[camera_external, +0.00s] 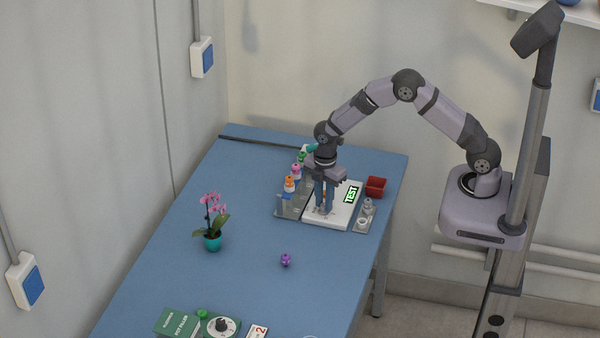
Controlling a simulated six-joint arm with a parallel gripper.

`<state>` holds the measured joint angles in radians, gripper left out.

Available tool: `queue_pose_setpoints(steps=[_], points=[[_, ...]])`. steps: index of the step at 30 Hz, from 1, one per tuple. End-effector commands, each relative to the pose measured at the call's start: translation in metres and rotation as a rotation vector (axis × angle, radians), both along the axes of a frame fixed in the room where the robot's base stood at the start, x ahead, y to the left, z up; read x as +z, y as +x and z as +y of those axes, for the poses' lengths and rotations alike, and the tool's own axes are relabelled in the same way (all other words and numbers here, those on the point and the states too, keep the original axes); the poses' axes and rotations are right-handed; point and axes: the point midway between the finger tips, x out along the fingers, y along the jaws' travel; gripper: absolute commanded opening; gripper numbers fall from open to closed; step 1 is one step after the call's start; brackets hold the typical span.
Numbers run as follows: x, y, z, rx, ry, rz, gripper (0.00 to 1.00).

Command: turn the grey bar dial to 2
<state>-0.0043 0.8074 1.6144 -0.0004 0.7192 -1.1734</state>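A round dial (221,325) with a dark knob on a white face sits in a green body at the front edge of the picture. It is too small to tell whether its knob is a grey bar or where it points. A white card (257,332) with a red 2 lies to its right.
A rack (290,210) with several coloured-topped items stands left of the panel. A red box (376,186) and a grey holder (363,224) are to its right. A potted orchid (212,240), a purple item (286,260) and a green box (178,323) stand on the blue table (190,275).

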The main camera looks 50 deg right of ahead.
Motion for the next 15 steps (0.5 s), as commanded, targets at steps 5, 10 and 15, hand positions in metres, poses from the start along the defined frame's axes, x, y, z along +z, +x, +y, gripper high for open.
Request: queue_pose_setpoints(steps=[5,10,15], points=[[0.0003,-0.0001,0.0,-0.004,0.0,0.0,0.0],[0.0002,-0.0001,0.0,-0.034,0.0,0.0,0.0],[0.0001,0.0001,0.0001,-0.11,0.0,0.0,0.0]])
